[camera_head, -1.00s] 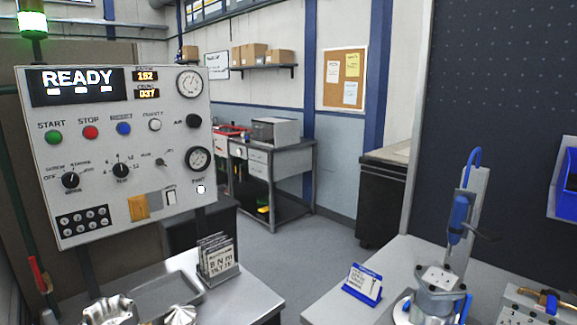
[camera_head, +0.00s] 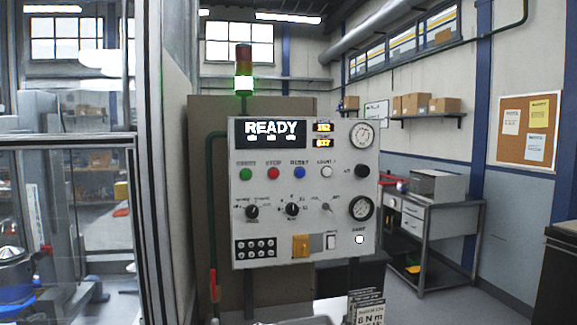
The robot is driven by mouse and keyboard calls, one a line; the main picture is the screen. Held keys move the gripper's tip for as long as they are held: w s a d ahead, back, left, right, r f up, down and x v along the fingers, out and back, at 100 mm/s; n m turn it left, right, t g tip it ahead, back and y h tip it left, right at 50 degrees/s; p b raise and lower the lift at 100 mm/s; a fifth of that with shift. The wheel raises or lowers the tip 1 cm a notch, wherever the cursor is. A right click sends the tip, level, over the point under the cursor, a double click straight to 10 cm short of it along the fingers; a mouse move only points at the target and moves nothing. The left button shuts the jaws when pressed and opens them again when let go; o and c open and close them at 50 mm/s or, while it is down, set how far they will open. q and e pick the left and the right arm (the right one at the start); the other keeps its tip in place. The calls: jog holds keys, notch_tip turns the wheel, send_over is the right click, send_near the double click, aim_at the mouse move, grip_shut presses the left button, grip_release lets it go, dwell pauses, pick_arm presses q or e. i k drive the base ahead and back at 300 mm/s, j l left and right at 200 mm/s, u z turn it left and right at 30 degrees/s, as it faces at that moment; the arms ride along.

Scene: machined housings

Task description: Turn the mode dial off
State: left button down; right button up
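The white control panel (camera_head: 340,196) stands upright in the middle of the view, with a lit screen (camera_head: 270,130) reading READY. The mode dial appears to be the left black knob (camera_head: 252,211) in the row below the push buttons. Small lettering surrounds it, too blurred to read, and I cannot tell which position its pointer marks. A second black knob (camera_head: 292,209) sits to its right, and a small toggle (camera_head: 325,207) further right. Neither of my grippers shows in the view, and nothing touches the panel.
A glazed metal-framed enclosure (camera_head: 150,180) stands at the left, close to me. A signal tower (camera_head: 244,84) with its green light lit rises above the panel. A light work surface (camera_head: 322,309) with a card holder (camera_head: 367,308) lies below. A grey workbench (camera_head: 440,215) stands behind right.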

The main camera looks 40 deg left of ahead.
aim_at(251, 210)
jog(key=u, duration=1.4)
